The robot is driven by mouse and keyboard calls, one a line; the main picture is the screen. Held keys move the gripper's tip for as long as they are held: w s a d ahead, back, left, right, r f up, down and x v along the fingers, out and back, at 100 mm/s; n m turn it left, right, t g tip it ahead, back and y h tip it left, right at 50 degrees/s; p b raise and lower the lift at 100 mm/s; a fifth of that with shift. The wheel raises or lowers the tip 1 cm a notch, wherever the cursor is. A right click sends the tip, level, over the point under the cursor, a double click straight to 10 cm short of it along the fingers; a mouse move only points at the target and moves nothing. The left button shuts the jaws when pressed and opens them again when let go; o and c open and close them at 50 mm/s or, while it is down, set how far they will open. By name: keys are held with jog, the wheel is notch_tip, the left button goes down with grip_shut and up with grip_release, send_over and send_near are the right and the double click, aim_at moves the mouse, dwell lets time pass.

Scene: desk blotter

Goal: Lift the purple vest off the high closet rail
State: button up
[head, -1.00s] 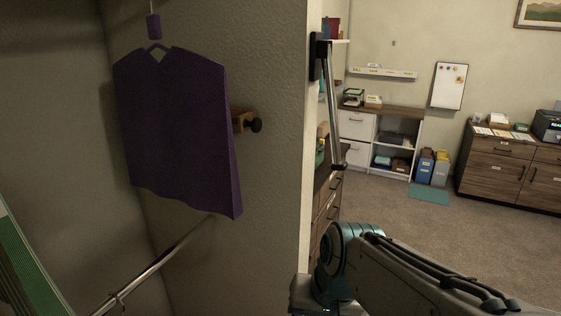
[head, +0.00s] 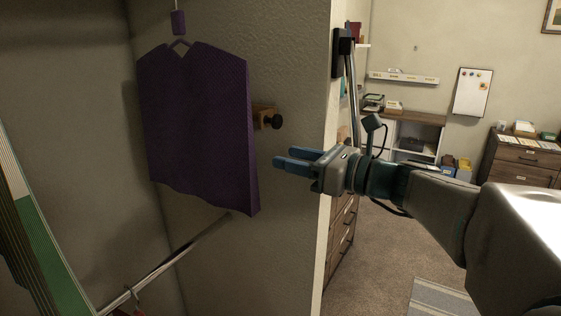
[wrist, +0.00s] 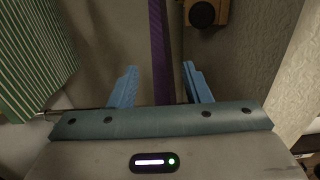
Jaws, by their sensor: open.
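The purple vest (head: 200,130) hangs in the upper left of the head view, with a purple hanger loop and tag above it. The rail that holds it is out of the frame. My gripper (head: 285,166) is open and empty, its blue fingers pointing left toward the vest's right edge with a small gap in the picture. In the wrist view the vest (wrist: 162,50) shows edge-on as a narrow purple strip between the two blue fingers (wrist: 160,88). Whether its lower part reaches between the fingertips is hard to tell.
A wooden bracket with a black knob (head: 274,122) sticks out of the wall just right of the vest. A lower metal rail (head: 165,265) runs below it. A green striped garment (head: 45,240) hangs at the left. The wall's edge (head: 330,150) stands behind my gripper.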

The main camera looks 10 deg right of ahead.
aim_at(237, 145)
jog(key=p+x, duration=0.1)
jog(key=x, duration=1.2)
jog(key=shift+w+a, duration=0.2)
grip_shut()
